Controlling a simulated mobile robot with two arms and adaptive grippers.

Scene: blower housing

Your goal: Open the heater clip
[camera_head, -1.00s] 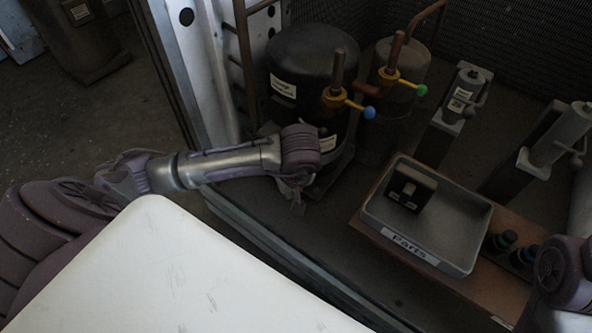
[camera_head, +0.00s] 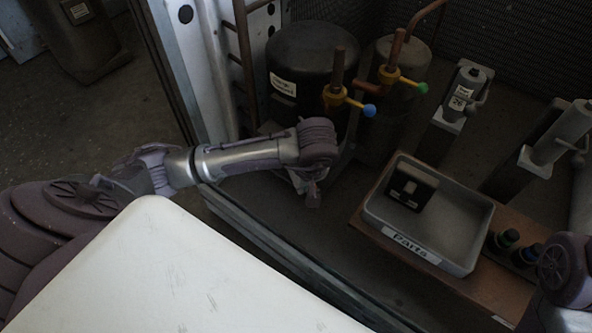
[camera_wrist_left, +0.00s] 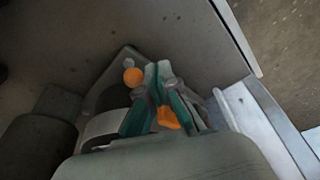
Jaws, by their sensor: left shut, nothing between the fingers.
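My left gripper (camera_head: 312,198) points down in front of the black compressor (camera_head: 303,62), low by its base. In the left wrist view its fingers (camera_wrist_left: 160,80) are shut with nothing held between them. An orange round piece (camera_wrist_left: 133,77) lies just left of the fingertips. A pale curved band (camera_wrist_left: 103,127) around a dark round body shows left of the fingers, partly hidden by the gripper. I cannot make out the heater clip for certain, nor whether it is open or shut. My right arm shows at the right edge; its gripper is out of view.
A grey parts tray (camera_head: 464,263) holding a black block (camera_head: 411,187) sits on a brown board right of my left gripper. A second tank (camera_head: 405,62) with copper pipes and valves stands behind. The housing's metal edge runs in front.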

